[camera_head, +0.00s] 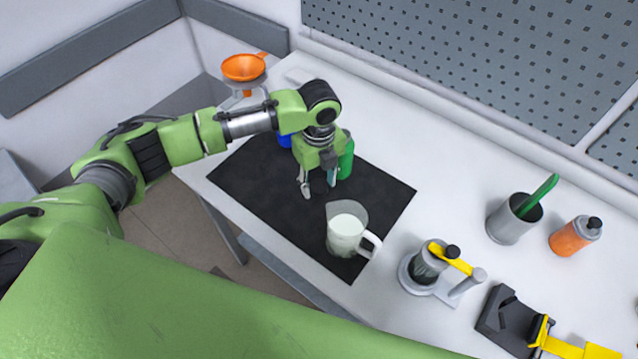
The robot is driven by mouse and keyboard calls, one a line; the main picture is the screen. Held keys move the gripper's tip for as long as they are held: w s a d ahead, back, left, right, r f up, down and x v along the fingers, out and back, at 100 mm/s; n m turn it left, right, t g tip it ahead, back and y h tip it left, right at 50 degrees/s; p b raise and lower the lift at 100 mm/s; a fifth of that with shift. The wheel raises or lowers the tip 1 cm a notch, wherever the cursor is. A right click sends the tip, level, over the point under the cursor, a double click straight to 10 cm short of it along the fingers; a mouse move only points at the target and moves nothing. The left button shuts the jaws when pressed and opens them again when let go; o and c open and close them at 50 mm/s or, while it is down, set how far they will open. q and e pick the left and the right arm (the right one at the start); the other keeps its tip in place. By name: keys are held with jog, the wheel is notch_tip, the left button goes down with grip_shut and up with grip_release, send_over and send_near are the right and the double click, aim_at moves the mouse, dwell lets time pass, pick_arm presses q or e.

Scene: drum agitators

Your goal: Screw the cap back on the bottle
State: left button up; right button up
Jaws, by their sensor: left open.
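My left gripper (319,185) points down over the black mat (255,188), its fingers apart and nothing seen between them. A green bottle (346,160) stands on the mat just behind and to the right of the gripper, partly hidden by it. I cannot tell whether they touch, and the bottle's top is hidden. A blue object (284,139) shows partly behind my left wrist, too covered to identify. I cannot make out a loose cap. My right gripper is not in view.
A clear jug (346,232) with whitish contents stands at the mat's right front. An orange funnel (243,68) sits on a stand at the far left. To the right are a device with a yellow lever (450,259), a grey cup (510,222) and an orange bottle (570,238).

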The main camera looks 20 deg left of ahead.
aim_at(319, 185)
pick_arm(q)
jog(key=shift+c, duration=0.3)
jog(key=c, duration=0.4)
jog(key=shift+r, duration=0.1)
notch_tip(319, 185, up, 18)
jog(key=b, duration=0.4)
